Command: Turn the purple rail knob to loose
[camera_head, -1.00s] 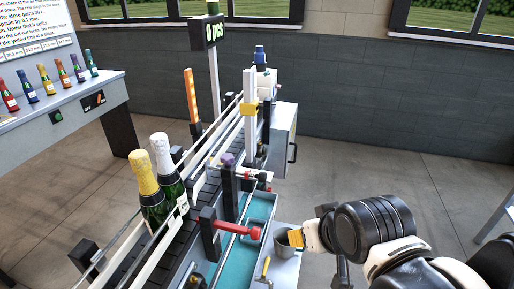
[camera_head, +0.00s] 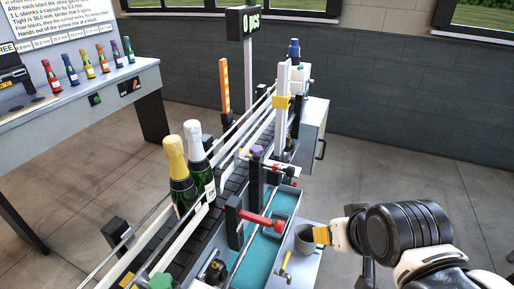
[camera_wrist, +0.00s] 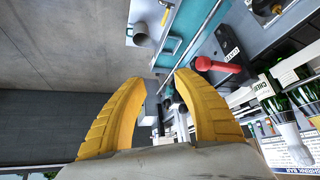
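The purple rail knob (camera_head: 257,150) is a small cap on top of a dark post beside the conveyor, in the middle of the head view. I cannot make it out in the wrist view. My gripper (camera_head: 322,235) has yellow fingers and is at the lower right in the head view, nearer to the camera than the knob and well apart from it. In the wrist view my gripper (camera_wrist: 160,78) has its two fingers spread with nothing between them.
A red-handled knob (camera_head: 262,219) sticks out beside the rail, near a grey cup (camera_head: 304,238). A gold-topped bottle (camera_head: 180,175) and a white-topped bottle (camera_head: 197,155) stand on the conveyor. A green knob (camera_head: 160,281) is at the bottom. Floor at right is clear.

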